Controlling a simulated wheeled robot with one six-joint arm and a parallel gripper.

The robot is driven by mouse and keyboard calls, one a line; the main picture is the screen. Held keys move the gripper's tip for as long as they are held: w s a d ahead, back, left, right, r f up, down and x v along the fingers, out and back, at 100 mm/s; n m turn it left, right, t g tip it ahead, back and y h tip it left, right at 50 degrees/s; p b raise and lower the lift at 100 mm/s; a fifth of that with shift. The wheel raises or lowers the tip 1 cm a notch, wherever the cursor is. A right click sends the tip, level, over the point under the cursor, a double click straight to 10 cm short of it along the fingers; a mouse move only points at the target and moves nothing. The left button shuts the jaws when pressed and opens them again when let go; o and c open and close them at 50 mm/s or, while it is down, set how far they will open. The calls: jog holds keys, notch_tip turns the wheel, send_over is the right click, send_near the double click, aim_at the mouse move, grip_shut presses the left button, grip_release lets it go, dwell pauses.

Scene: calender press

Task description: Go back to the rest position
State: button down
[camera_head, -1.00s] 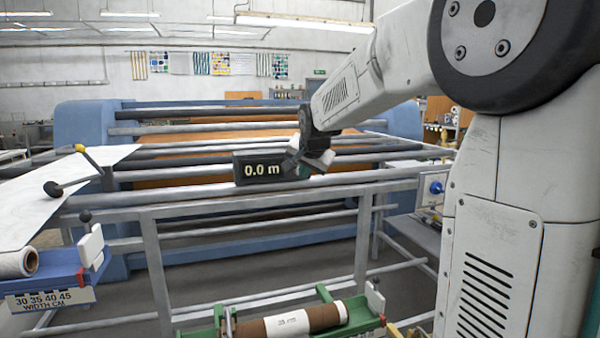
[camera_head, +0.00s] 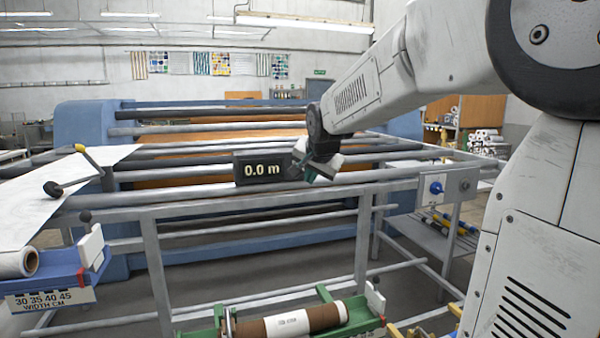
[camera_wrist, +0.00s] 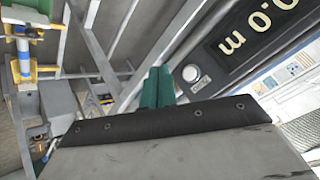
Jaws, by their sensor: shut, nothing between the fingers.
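My gripper (camera_head: 309,172) is out over the front rail of the calender press, just right of the black meter display (camera_head: 262,169) that reads 0.0 m. In the wrist view my green fingertips (camera_wrist: 157,88) are together with nothing between them. The meter display (camera_wrist: 252,30) and its round white button (camera_wrist: 190,73) lie close to the right of the fingers there. I cannot tell how far apart they are. My arm reaches in from the right side of the head view.
The press's grey rails (camera_head: 340,183) run across the middle. A brown roll (camera_head: 325,316) lies in a green cradle at the bottom. A white sheet (camera_head: 50,195) and a blue width gauge (camera_head: 62,275) are at left. A blue knob (camera_head: 437,188) is at right.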

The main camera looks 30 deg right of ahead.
dwell(0.6)
jog(key=s+a+f+n+g+y, duration=0.1)
jog(key=s+a+f+n, duration=0.3)
jog(key=s, duration=0.7)
jog(key=s+a+f+n+g+y, duration=0.1)
jog(key=s+a+f+n+g, duration=0.2)
jog(key=s+a, duration=0.5)
jog(key=s+a+f+n+g+y, duration=0.1)
jog(key=s+a+f+n+g, duration=0.2)
jog(key=s, duration=1.1)
jog(key=a+f+n, duration=0.1)
jog(key=a, duration=0.2)
jog(key=shift+a+f+n, duration=0.2)
jog(key=shift+f+n, duration=0.1)
jog(key=shift+n, duration=0.1)
